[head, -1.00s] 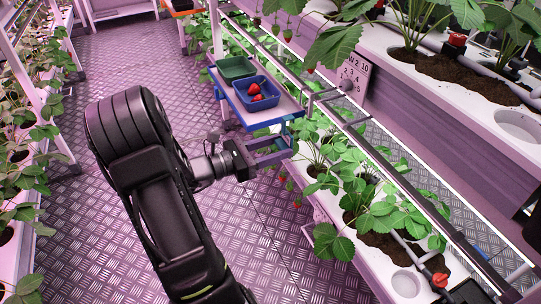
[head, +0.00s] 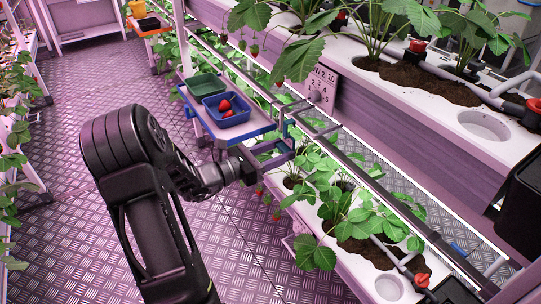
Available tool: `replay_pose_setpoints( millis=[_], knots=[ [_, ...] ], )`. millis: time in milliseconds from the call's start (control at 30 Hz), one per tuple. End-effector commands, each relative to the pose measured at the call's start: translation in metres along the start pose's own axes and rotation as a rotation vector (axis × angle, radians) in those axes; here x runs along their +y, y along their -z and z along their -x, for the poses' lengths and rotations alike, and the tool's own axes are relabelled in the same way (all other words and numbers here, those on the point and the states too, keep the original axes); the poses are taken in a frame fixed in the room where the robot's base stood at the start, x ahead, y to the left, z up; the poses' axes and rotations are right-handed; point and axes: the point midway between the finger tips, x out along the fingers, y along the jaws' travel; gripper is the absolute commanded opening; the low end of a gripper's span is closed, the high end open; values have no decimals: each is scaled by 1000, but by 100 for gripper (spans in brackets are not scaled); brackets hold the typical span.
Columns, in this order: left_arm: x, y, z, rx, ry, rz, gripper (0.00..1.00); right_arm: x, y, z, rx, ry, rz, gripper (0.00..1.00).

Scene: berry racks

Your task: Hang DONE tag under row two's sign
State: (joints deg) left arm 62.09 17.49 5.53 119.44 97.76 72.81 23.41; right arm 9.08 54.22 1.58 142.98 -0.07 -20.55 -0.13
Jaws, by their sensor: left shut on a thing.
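The row sign (head: 322,90), a pale plate with "W 2 10" and smaller figures readable, is on the side of the upper planter, right of centre; leaves cover its left part. My left gripper (head: 246,165) is at centre, below and left of the sign, at the near end of a small blue trolley (head: 222,133). I cannot make out a DONE tag. My right gripper is not in view.
The trolley carries a green basket (head: 207,87) and a blue basket (head: 222,108) with red berries. Strawberry plants (head: 350,215) in a low planter stand close right of my gripper. A rail runs beside the rack. The metal aisle floor (head: 110,100) at left is clear.

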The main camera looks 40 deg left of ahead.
Motion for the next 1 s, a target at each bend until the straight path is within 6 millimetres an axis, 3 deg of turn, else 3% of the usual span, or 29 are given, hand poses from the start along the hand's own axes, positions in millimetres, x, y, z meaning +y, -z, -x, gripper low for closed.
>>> replay_pose_setpoints(
  millis=[467,700,1000],
  knots=[
    [0,1,-41,-1,1,0,11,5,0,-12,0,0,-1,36],
    [0,14,-40,0,0,0,11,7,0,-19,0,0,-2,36],
    [0,15,-40,0,0,0,11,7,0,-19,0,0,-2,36]
  ],
)
